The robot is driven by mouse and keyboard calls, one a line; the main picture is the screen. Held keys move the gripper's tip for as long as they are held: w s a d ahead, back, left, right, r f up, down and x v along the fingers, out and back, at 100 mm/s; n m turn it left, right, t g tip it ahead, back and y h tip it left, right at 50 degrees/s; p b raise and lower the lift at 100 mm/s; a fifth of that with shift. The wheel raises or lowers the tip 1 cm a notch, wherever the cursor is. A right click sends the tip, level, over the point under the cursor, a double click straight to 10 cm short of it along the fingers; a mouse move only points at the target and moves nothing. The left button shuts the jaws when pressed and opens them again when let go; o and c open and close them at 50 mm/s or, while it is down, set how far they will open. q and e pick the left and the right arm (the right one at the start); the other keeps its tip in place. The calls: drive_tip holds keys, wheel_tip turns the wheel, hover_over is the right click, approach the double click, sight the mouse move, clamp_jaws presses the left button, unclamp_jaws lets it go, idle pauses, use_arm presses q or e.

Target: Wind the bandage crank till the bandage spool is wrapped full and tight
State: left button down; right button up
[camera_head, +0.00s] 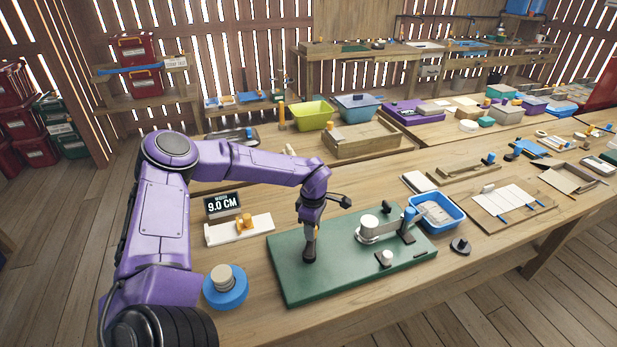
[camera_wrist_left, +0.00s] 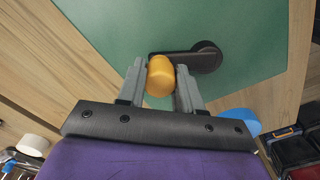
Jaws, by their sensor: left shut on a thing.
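The green board (camera_head: 340,278) lies on the wooden bench in front of me. My left gripper (camera_head: 309,240) points down over its left part. In the left wrist view the gripper (camera_wrist_left: 160,85) is shut on the orange crank knob (camera_wrist_left: 160,72), one grey finger on each side. The black crank arm (camera_wrist_left: 205,58) runs from the knob to a round hub; its base (camera_head: 309,256) shows under the gripper in the head view.
A blue round piece (camera_head: 226,290) stands left of the board. A blue tray (camera_head: 437,210) stands at its back right, a small black piece (camera_head: 460,246) right of it.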

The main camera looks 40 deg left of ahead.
use_arm(q)
drive_tip(key=shift+w+d+m, duration=0.25)
drive_tip(key=shift+d+m, duration=0.25)
drive_tip(key=shift+m, duration=0.5)
drive_tip(key=shift+w+d+m, duration=0.25)
drive_tip(key=shift+d+m, duration=0.25)
drive_tip(key=shift+m, duration=0.5)
drive_tip(key=c, duration=0.7)
unclamp_jaws()
drive_tip(key=shift+d, duration=0.15)
drive_tip(key=shift+c, duration=0.2)
drive_tip(key=shift+r, duration=0.15)
wheel_tip(320, 180, up, 10)
drive_tip(key=shift+r+b, duration=0.15)
drive_tip(key=shift+b, duration=0.25)
